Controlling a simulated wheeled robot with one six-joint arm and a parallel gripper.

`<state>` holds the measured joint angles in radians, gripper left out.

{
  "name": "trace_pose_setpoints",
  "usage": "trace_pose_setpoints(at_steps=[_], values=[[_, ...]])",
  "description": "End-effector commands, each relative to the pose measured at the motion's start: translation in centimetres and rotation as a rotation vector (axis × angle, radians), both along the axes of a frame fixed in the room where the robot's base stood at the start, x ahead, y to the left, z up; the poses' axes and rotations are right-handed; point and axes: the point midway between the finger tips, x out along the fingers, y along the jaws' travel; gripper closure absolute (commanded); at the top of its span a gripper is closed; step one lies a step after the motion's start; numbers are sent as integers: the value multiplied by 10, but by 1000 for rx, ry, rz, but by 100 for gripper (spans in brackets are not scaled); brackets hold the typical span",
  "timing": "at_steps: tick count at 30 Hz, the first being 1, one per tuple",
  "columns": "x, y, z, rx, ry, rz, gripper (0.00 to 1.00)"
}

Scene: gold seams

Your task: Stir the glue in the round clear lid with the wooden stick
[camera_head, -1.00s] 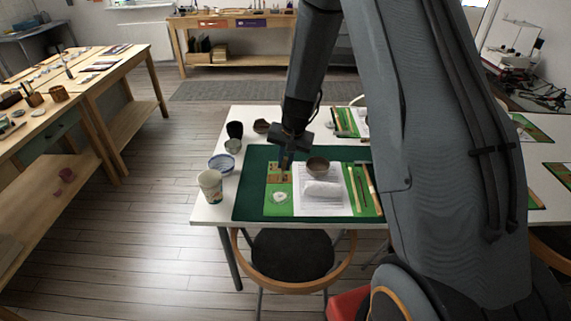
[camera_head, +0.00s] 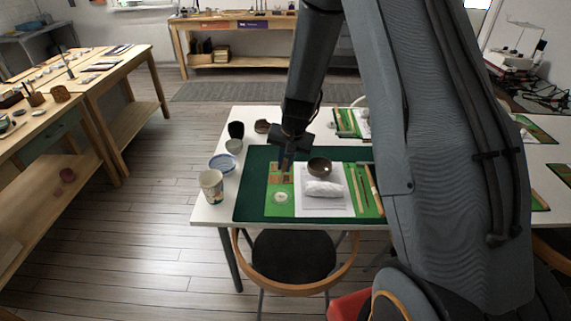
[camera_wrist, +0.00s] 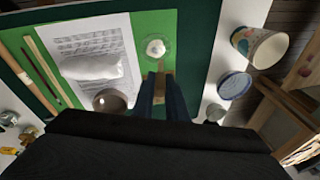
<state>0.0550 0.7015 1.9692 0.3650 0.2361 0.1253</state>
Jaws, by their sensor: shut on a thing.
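The round clear lid (camera_head: 281,197) lies on the bright green mat with white glue in it. In the wrist view the lid (camera_wrist: 156,48) is just beyond my fingertips. My gripper (camera_head: 286,166) is above the mat, on the far side of the lid. In the wrist view my gripper (camera_wrist: 161,92) is shut on the wooden stick (camera_wrist: 160,67), whose pale narrow end shows between the fingers and points toward the lid. The fingers hide most of the stick. I cannot tell how high its tip is or whether it touches anything.
A dark bowl (camera_head: 319,167) and a white wrapped bundle (camera_head: 323,188) on a printed sheet are right of the lid. Long tools (camera_head: 362,188) lie farther right. A paper cup (camera_head: 211,186) and blue-rimmed bowl (camera_head: 222,163) stand at left. A chair (camera_head: 293,258) is in front.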

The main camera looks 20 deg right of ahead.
Motion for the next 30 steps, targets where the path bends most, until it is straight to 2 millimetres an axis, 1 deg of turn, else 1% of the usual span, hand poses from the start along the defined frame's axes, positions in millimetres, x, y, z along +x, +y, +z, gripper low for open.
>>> trace_pose_setpoints(at_steps=[8,24,30], values=[[0,-1,-16,0,0,0,100],[-1,-2,-54,0,0,-1,100],[0,0,-61,0,0,0,100]])
